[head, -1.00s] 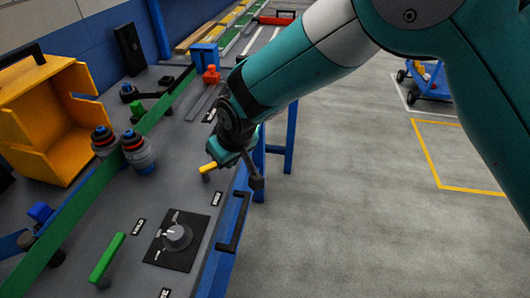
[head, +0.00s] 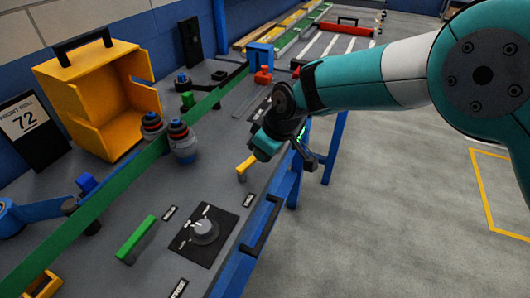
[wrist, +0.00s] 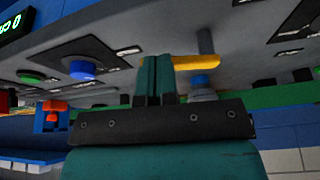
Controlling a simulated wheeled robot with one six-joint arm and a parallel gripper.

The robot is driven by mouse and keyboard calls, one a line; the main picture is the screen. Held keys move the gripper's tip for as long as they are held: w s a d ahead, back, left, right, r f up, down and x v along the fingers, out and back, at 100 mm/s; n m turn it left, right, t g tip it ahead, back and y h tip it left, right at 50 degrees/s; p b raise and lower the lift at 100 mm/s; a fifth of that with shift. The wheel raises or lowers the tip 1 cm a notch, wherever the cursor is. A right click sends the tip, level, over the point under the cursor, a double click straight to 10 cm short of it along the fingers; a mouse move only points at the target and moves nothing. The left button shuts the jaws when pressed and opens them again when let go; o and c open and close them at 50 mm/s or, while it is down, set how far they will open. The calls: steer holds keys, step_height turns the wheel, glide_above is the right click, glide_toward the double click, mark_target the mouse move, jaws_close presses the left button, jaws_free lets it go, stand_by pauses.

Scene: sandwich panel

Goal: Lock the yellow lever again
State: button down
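I cannot tell whether the fingers touch the lever.
A dial on a black plate (head: 204,232) and a green handle (head: 136,240) are nearer on the panel. A black rail handle (head: 263,228) lines its edge. Grey-red knobs (head: 182,142), a yellow box (head: 75,70) and a red piece (head: 263,75) stand farther off. Open floor lies right.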

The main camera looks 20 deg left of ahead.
steer(key=shift+s+f, duration=0.1)
steer(key=shift+s, duration=0.1)
steer(key=shift+s+a, duration=0.35)
steer(key=shift+s, duration=0.2)
steer(key=shift+d, duration=0.5)
steer(key=d+f+b+v, duration=0.1)
steer(key=d+v, duration=0.1)
steer(key=v, duration=0.9)
steer(key=shift+w+d, duration=0.25)
steer(key=shift+d, duration=0.05)
steer(key=shift+r, duration=0.1)
